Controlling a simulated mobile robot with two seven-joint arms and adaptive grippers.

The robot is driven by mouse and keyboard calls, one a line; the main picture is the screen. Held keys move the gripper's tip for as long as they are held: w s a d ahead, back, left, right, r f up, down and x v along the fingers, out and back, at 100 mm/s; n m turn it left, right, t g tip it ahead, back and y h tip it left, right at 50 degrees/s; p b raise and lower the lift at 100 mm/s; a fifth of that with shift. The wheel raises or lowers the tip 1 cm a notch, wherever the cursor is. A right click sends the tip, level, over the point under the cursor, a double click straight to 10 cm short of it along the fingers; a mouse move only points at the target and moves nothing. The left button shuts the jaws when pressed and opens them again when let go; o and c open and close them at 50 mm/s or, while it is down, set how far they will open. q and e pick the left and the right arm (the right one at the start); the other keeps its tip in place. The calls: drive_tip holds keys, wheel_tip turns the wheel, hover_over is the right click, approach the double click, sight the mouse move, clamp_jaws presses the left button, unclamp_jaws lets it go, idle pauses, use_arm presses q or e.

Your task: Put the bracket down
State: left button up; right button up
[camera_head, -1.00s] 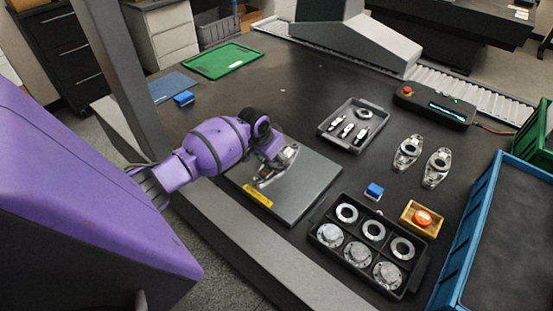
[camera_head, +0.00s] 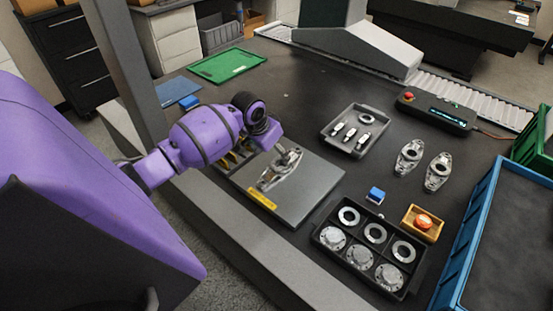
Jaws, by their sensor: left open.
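The bracket (camera_head: 279,172) is a silvery metal part with a raised boss. It lies on the grey plate (camera_head: 312,190), which has a yellow label on its front edge. My left gripper (camera_head: 236,160) is open, just left of the bracket and low over the plate's left part. The purple wrist partly hides the gripper and comes close to the bracket's upper end. I see no finger closed around the bracket. My right gripper is not in view.
A black tray of rings and discs (camera_head: 318,233) stands right of the plate. A small grey tray (camera_head: 326,130) is behind it.

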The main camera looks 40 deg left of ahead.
use_arm(q)
drive_tip(key=shift+v, duration=1.75)
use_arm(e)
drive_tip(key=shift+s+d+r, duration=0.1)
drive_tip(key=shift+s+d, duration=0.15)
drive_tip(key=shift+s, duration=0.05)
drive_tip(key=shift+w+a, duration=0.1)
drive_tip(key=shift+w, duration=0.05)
